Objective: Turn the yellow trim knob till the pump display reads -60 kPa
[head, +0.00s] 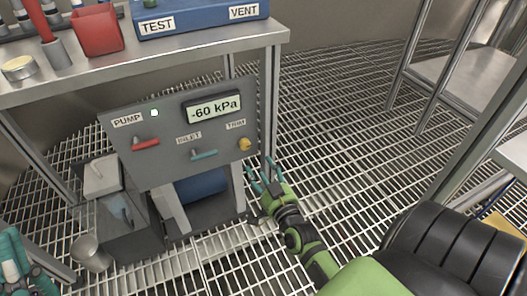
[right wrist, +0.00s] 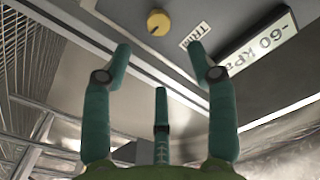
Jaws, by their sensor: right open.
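The grey pump panel (head: 170,140) has a lit display (head: 212,108) reading -60 kPa. The yellow trim knob (head: 245,144) sits at its lower right under the TRIM label. In the right wrist view the knob (right wrist: 158,22) shows a dark pointer mark, and the display (right wrist: 258,45) is upside down. My right gripper (head: 262,173) is open just below and right of the knob. Its teal fingers (right wrist: 161,52) are apart, with nothing between them and clear of the knob. My left gripper (head: 14,262) shows only partly at the lower left edge; its opening is unclear.
The panel also carries a red PUMP lever (head: 146,143) and a teal INLET lever (head: 204,154). A steel table (head: 200,55) above holds a blue TEST/VENT box (head: 200,12) and a red bin (head: 97,30). Open grating floor (head: 340,110) lies to the right.

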